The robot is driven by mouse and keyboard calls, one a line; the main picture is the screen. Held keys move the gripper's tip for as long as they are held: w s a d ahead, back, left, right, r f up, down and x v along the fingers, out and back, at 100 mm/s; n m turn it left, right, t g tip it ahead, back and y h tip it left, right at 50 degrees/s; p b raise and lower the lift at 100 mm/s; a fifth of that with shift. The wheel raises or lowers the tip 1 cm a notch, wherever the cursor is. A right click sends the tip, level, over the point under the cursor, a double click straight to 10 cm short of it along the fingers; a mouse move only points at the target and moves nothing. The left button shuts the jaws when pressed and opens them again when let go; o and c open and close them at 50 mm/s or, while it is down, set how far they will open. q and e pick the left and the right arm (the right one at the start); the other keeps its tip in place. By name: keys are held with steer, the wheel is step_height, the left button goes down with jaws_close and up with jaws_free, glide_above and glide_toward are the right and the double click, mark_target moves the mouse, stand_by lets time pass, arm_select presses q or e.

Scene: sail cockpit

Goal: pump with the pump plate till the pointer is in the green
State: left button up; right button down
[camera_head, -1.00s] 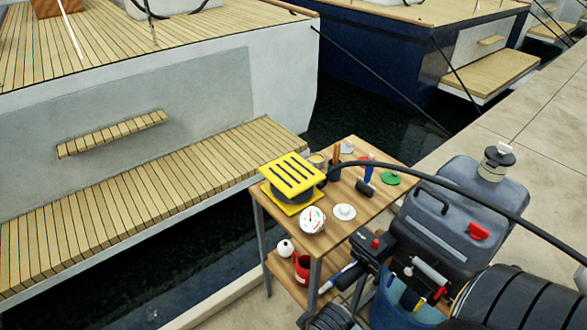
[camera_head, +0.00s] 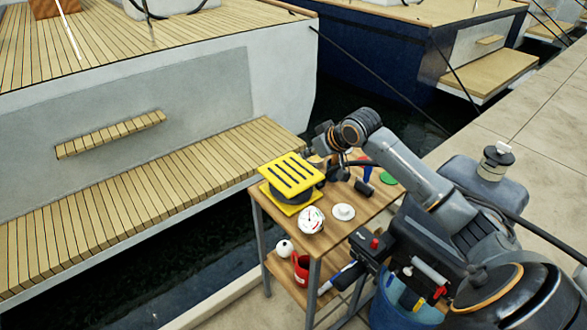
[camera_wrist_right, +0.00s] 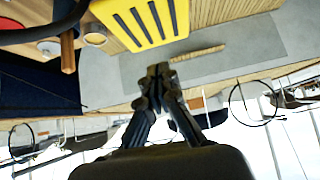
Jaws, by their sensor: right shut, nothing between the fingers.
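The yellow pump plate (camera_head: 291,175) with dark slots sits on a dark bellows on the wooden cart, raised above its yellow base. The round white gauge (camera_head: 311,220) stands in front of it; its pointer is too small to read surely. My right gripper (camera_head: 325,150) is just behind and to the right of the plate, above the cart's far side. In the right wrist view my right gripper (camera_wrist_right: 158,72) is shut and empty, and the plate (camera_wrist_right: 143,20) lies beyond its tips, apart from them in the picture. My left gripper is not in view.
The cart top (camera_head: 327,242) also holds a white disc (camera_head: 343,212) and a green item (camera_head: 389,179). A red container (camera_head: 301,268) stands on the lower shelf. A blue bucket (camera_head: 388,308) and a grey tank (camera_head: 500,186) are at the right. Water and a boat lie left.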

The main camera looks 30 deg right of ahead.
steer(key=shift+w+d+r, duration=0.15)
steer(key=shift+d+r, duration=0.05)
steer(key=shift+r, duration=0.1)
steer(key=p, duration=0.2)
glide_above(288, 171)
steer(key=s, duration=0.3)
steer(key=f, duration=0.7)
steer(key=shift+w, duration=0.2)
step_height(288, 171, down, 3)
steer(key=shift+r+p, duration=0.1)
steer(key=shift+p, duration=0.2)
steer(key=shift+s+d+f, duration=0.1)
steer(key=shift+f, duration=0.55)
